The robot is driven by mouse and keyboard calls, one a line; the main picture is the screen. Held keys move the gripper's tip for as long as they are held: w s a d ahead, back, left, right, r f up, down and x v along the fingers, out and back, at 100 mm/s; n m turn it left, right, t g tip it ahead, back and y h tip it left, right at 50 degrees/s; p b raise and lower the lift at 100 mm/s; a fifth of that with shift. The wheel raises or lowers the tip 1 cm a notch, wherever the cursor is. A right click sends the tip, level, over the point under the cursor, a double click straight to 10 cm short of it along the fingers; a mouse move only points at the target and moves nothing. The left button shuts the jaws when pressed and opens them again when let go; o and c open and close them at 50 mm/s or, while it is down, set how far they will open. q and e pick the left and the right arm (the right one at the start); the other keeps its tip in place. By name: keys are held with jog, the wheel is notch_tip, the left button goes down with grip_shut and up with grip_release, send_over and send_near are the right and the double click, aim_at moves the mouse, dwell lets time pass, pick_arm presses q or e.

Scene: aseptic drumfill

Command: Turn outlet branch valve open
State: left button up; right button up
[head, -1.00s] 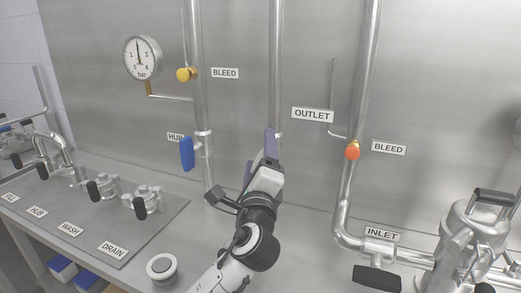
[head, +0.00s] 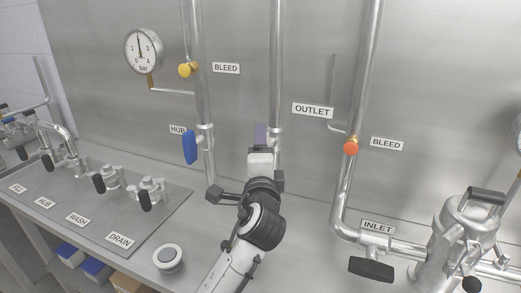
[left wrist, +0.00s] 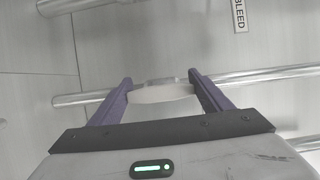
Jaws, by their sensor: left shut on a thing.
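The outlet branch valve sits on the middle vertical pipe (head: 277,60), left of the OUTLET label (head: 312,110). Its handle is hidden behind my gripper in the head view. In the left wrist view, the two purple fingers of the gripper (left wrist: 162,90) stand either side of a pale, rounded handle (left wrist: 160,94) in front of the pipe (left wrist: 255,77). The gripper is shut on this handle. My right gripper is not in view.
A blue hub valve handle (head: 190,147) hangs on the pipe to the left. An orange bleed knob (head: 351,148) is on the pipe to the right. A black inlet handle (head: 372,269) and a steel vessel (head: 459,240) stand lower right.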

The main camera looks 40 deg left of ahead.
pick_arm(q)
jog(key=o, duration=1)
jog(key=shift+o, duration=0.2)
jog(key=b+v, duration=0.1)
jog(key=v, duration=0.6)
jog(key=shift+s, duration=0.25)
jog(key=shift+d, duration=0.15)
